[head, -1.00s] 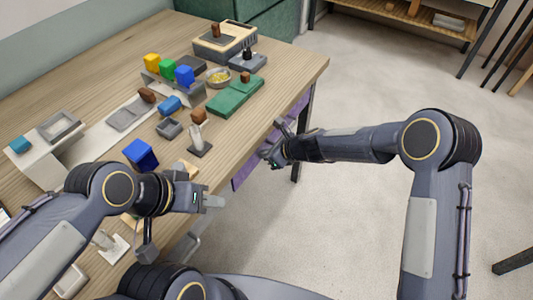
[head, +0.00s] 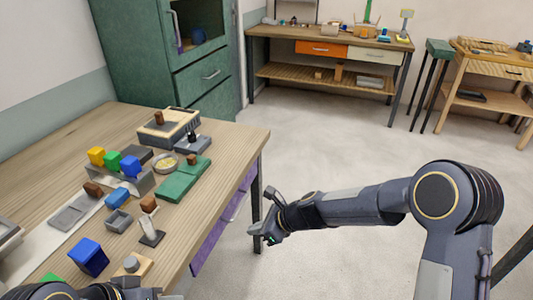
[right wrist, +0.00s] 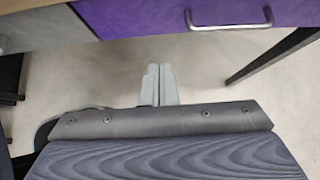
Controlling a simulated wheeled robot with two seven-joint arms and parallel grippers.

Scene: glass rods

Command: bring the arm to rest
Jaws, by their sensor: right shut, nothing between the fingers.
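My right gripper (head: 256,232) is off the right side of the wooden table, beside the table leg in the picture, above the floor. Its two pale fingers (right wrist: 159,85) are together with nothing between them in the right wrist view. My right arm reaches in from the right, bent at the elbow (head: 438,196). My left gripper (head: 140,290) shows only in part at the bottom left edge, over the near table; its fingertips are cut off or unclear.
Open floor (head: 340,145) lies beyond.

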